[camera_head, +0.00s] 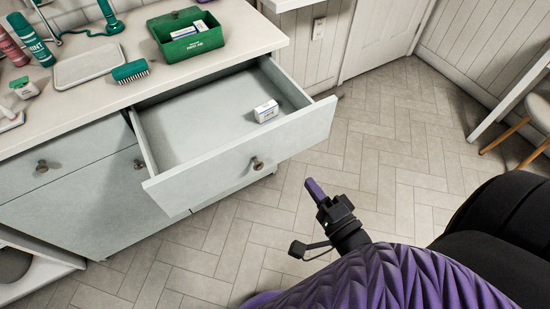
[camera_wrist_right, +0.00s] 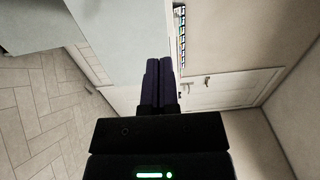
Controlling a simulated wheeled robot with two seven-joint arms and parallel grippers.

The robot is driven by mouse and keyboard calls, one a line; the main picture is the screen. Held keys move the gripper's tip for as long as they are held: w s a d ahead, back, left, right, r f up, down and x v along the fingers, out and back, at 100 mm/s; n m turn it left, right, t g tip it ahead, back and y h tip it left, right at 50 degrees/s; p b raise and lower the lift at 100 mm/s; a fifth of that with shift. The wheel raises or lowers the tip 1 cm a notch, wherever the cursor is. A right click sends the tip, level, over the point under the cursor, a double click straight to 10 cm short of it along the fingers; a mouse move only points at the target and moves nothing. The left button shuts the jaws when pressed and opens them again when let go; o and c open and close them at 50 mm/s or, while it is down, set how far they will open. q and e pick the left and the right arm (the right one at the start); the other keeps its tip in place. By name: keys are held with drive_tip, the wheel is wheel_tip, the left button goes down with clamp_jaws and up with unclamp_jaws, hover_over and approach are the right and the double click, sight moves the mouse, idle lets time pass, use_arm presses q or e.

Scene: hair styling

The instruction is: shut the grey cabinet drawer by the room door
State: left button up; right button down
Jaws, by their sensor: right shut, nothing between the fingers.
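The grey cabinet drawer (camera_head: 240,150) is pulled well out from the cabinet under the counter, with a round knob (camera_head: 257,164) on its front. A small white and blue box (camera_head: 266,111) lies inside it. My right gripper (camera_head: 315,189) is shut and empty, in front of the drawer and below and right of its knob in the head view, apart from it in the picture. Its closed dark purple fingers (camera_wrist_right: 159,84) also show in the right wrist view, beside a pale panel that I cannot identify surely. My left gripper is not in view.
The room door (camera_head: 382,35) is behind right. Open tiled floor (camera_head: 390,150) lies right of the drawer; a stool (camera_head: 540,112) stands at far right.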

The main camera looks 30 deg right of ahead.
drive_tip(key=b, duration=0.6)
approach(272, 151)
drive_tip(key=w+b, duration=0.2)
drive_tip(key=w, duration=0.4)
drive_tip(key=shift+w+a+b, duration=0.1)
drive_tip(key=shift+w+b, duration=0.2)
drive_tip(key=shift+w, duration=0.1)
drive_tip(key=shift+w+r, duration=0.15)
drive_tip(key=shift+w, duration=0.2)
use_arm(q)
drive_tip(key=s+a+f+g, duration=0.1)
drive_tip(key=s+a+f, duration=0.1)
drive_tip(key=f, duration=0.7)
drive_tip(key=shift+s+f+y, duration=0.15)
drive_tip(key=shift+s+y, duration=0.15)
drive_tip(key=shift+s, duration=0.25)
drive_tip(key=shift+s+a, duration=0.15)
